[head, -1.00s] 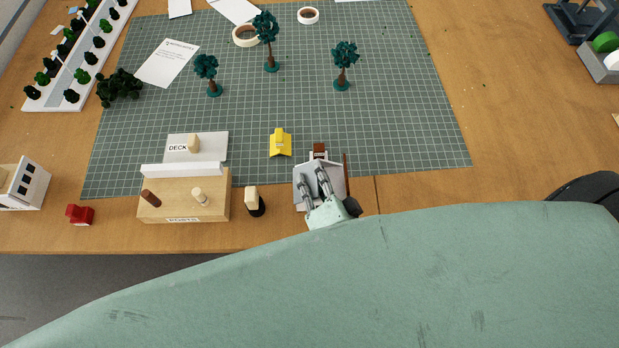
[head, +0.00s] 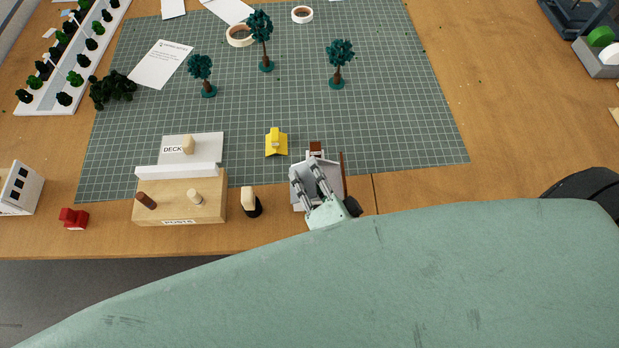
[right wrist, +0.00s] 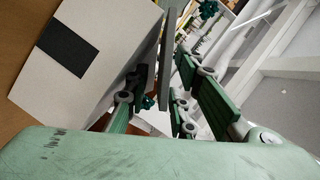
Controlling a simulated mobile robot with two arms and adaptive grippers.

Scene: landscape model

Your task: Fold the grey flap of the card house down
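The card house (head: 298,197) stands near the table's front edge in the head view, partly hidden by my right gripper. In the right wrist view its white wall (right wrist: 98,22) with a dark rectangle fills the upper left. A grey panel, seemingly the grey flap (right wrist: 166,60), stands up nearly edge-on between the fingers. My right gripper (head: 314,167) is over the house from the front, its two fingers visibly apart. The right wrist view shows the fingers (right wrist: 164,88) on either side of the panel; contact cannot be made out. My left gripper is out of view.
A yellow piece (head: 276,142) and a peg with a dark base (head: 250,201) stand left of the house. Further left are a wooden posts block (head: 205,212) and a deck card (head: 207,150). Trees (head: 340,62) stand on the green mat (head: 410,120), clear at right.

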